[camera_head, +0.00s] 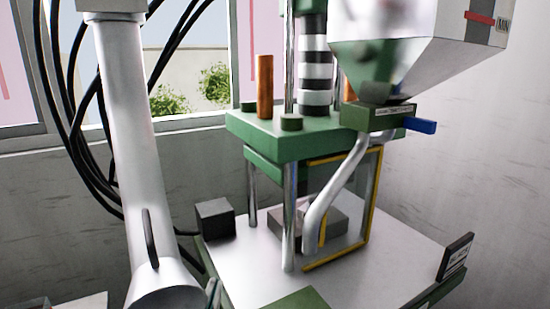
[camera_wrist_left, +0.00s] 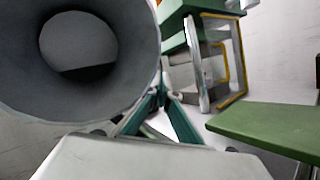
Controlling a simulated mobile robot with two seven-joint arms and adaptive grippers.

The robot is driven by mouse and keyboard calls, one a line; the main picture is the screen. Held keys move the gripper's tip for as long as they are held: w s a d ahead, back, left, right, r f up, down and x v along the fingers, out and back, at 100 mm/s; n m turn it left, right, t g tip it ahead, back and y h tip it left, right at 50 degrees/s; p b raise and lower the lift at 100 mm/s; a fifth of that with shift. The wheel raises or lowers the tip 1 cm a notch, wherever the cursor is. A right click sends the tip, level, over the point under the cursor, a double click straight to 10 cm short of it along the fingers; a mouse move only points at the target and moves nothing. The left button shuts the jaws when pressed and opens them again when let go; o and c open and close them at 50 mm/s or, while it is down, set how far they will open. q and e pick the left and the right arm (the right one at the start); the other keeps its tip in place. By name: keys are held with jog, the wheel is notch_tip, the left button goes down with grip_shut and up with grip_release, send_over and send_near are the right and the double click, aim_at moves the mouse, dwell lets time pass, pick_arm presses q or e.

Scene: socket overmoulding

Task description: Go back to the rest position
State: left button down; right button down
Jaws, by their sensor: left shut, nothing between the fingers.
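In the left wrist view my left gripper (camera_wrist_left: 162,85) has its teal fingers drawn together at the tips, with nothing between them. In the head view only a small piece of the left gripper (camera_head: 213,292) shows at the bottom edge, beside the hood end of a white pipe. In the wrist view that round grey hood (camera_wrist_left: 148,30) is open-ended and fills the upper left, close to the fingers. I cannot tell whether they touch. My right gripper is in neither view.
A green moulding press (camera_head: 275,135) with a yellow-framed guard (camera_head: 370,200) stands on a pale base (camera_head: 385,270). A hopper (camera_head: 440,45) hangs above it. The white pipe (camera_head: 130,150) and black cables are at left. A green surface (camera_wrist_left: 270,125) lies right of my left gripper.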

pick_arm(q)
jog(key=s+f+m+g+h+p, duration=0.1)
jog(key=s+f+m+g+h, duration=0.15)
jog(key=f+m, duration=0.75)
jog(key=s+f+m+g+h, duration=0.1)
jog(key=s+f+m+g, duration=0.15)
jog(key=f+m, duration=0.7)
jog(key=s+a+f+m+g+y, duration=0.2)
jog(key=s+a+f+m+g, duration=0.1)
jog(key=f+m, duration=0.4)
jog(key=s+a+f+m+g+y, duration=0.2)
jog(key=s+a+f+m, duration=0.3)
jog(key=f, duration=0.6)
jog(key=shift+s+a+m+g+p, duration=0.3)
jog(key=shift+a+m+g+p, duration=0.2)
jog(key=shift+m+g, duration=0.4)
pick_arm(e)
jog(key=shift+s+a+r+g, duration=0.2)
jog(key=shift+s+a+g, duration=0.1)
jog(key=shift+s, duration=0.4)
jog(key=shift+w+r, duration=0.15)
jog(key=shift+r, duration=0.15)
